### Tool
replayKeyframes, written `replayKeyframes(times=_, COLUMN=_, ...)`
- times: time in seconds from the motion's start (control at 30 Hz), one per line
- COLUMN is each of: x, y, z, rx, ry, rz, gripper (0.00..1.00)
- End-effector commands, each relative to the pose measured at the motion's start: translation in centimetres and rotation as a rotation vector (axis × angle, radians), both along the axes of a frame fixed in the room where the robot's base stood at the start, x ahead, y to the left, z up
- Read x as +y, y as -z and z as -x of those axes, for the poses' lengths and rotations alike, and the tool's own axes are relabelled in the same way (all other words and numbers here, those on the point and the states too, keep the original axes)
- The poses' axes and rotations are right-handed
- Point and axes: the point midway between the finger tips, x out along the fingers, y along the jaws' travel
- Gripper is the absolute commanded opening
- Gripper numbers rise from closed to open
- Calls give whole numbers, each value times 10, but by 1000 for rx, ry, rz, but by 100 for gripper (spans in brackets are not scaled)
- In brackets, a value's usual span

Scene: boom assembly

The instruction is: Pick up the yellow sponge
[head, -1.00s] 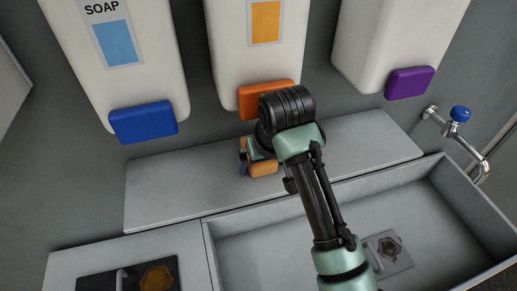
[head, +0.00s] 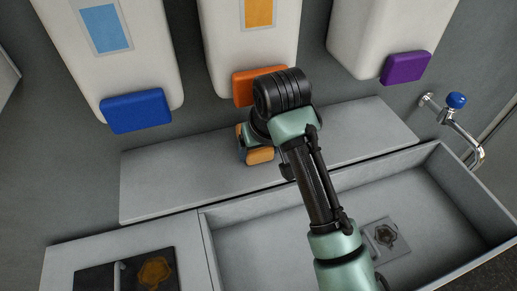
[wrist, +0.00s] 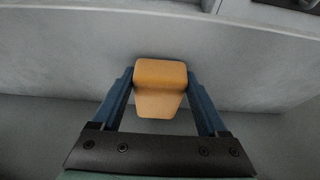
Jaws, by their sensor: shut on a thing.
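The yellow sponge (wrist: 160,88) is an orange-yellow block with rounded edges. In the wrist view it sits between the two blue fingers of my gripper (wrist: 160,92), which are shut on it from both sides. In the head view the sponge (head: 260,156) shows just below my gripper (head: 254,143), over the grey shelf (head: 175,190) above the sink. My black and green arm hides part of the gripper. I cannot tell whether the sponge touches the shelf.
White dispensers with a blue push bar (head: 137,112), an orange bar (head: 245,86) and a purple bar (head: 405,68) hang behind the shelf. The grey sink (head: 260,240) lies in front. A tap with a blue knob (head: 456,100) is at right. The shelf's left part is clear.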

Motion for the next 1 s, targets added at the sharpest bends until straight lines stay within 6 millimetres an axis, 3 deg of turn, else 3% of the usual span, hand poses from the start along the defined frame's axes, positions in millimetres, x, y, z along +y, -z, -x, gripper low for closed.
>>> replayKeyframes(times=0.17, x=-3, y=0, z=10, rx=-1, ry=0, rz=-3, gripper=15)
replayKeyframes(times=0.6, x=-25, y=1, z=76, rx=-4, ry=2, rz=-2, gripper=15)
replayKeyframes(times=1.0, x=-40, y=-4, z=120, rx=-1, ry=4, rz=0, gripper=15)
